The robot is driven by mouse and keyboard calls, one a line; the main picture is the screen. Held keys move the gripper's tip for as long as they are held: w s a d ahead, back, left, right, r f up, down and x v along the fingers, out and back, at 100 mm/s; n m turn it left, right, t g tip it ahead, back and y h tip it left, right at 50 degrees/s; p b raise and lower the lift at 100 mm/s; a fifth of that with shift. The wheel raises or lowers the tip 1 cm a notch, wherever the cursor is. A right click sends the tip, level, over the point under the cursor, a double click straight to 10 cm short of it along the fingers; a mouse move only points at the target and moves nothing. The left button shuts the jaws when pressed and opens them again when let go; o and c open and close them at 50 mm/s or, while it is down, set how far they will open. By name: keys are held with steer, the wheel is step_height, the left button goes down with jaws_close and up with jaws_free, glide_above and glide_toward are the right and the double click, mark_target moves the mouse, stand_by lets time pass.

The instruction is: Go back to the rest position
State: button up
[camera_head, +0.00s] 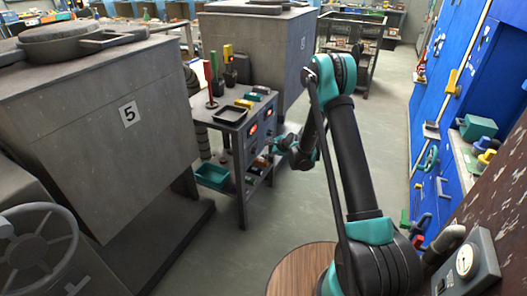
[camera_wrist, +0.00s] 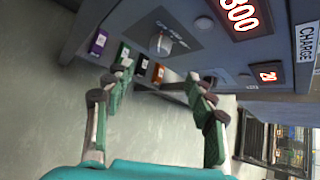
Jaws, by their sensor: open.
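My gripper (camera_head: 294,150) is at the end of my arm, just right of the small cart (camera_head: 243,174). In the wrist view my gripper (camera_wrist: 160,105) shows its two fingers well apart, with nothing between the tips. In the wrist view the cart's control panel (camera_wrist: 188,48) is close in front of the fingers, tilted in the picture. A round knob (camera_wrist: 162,42) sits on it. A red lit display (camera_wrist: 242,14) reads "800", cut off at the edge.
A large grey furnace block (camera_head: 95,130) marked 5 stands left of the cart. Another block (camera_head: 270,50) stands behind it. A blue wall panel (camera_head: 450,90) lines the right side. A gauge box (camera_head: 468,262) is at lower right. Grey floor (camera_head: 385,120) is free between arm and panel.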

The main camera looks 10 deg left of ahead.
steer(key=shift+s+d+r, duration=0.25)
steer(key=shift+s+r, duration=0.05)
steer(key=shift+d, duration=0.1)
steer(key=s+d+r+n+g+h, duration=0.1)
steer(key=s+d+r+n+h, duration=0.2)
steer(key=s+d+r+n, duration=0.95)
steer(key=s+d+r+n+g+h, duration=0.1)
steer(key=s+d, duration=0.4)
steer(key=s, duration=0.5)
steer(key=s+d+r+n+h, duration=0.1)
steer(key=s+d+n, duration=0.2)
steer(key=s, duration=0.8)
steer(key=s+d+r+n+g+h, duration=0.1)
steer(key=s+d+n+h, duration=0.1)
steer(key=s+d, duration=0.4)
steer(key=s, duration=0.4)
steer(key=shift+s+d+r+g, duration=0.15)
steer(key=shift+s+d+g, duration=0.15)
